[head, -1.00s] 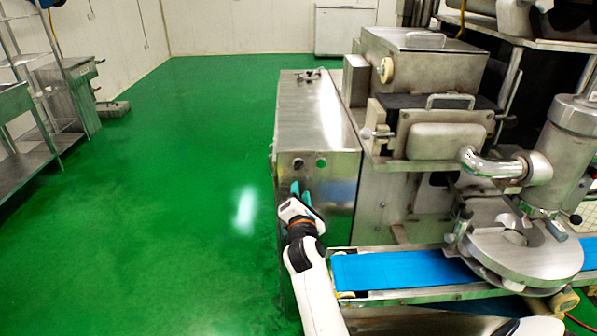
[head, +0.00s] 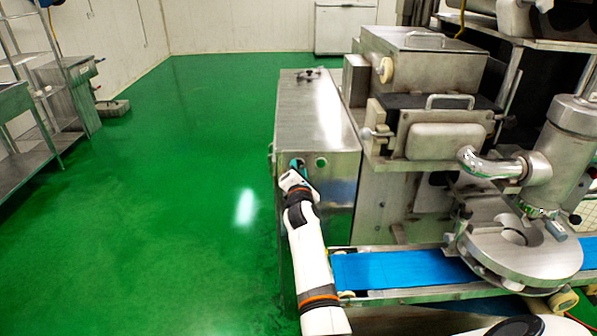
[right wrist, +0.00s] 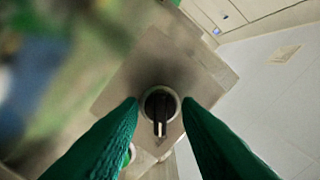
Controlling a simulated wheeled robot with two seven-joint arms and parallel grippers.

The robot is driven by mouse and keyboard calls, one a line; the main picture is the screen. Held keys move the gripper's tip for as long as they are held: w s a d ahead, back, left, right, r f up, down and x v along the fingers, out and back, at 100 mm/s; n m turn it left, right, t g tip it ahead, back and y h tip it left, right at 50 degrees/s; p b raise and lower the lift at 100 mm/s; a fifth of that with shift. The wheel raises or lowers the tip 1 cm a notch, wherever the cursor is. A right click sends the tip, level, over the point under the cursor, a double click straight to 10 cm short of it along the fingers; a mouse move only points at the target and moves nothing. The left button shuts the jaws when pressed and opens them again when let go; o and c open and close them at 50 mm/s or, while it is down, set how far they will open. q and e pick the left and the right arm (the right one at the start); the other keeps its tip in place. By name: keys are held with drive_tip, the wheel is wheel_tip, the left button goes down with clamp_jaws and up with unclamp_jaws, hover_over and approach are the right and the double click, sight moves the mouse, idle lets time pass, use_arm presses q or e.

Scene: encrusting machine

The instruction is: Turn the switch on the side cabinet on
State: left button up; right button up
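The side cabinet (head: 315,115) is a long steel box in the middle of the head view. Its switch (right wrist: 160,112) is a black rotary knob in a pale ring, seen in the right wrist view; its handle points down in that picture. My right gripper (head: 298,168) is up against the cabinet's near face and hides most or all of the switch in the head view. In the right wrist view the green fingers of the right gripper (right wrist: 160,104) are apart, one on each side of the knob. Contact cannot be told. My left gripper is out of view.
A blue conveyor belt (head: 400,268) runs at the lower right, below the steel machine (head: 440,140). Green floor (head: 180,180) is open on the left, with steel racks at the far left.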

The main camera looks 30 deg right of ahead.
clamp_jaws()
drive_tip(key=shift+m, duration=0.4)
drive_tip(key=shift+f+m+b, duration=0.1)
drive_tip(key=shift+m+b, duration=0.5)
drive_tip(key=shift+m, duration=0.4)
drive_tip(key=m+b, duration=0.4)
drive_tip(key=m, duration=1.1)
drive_tip(key=shift+m+b, duration=0.3)
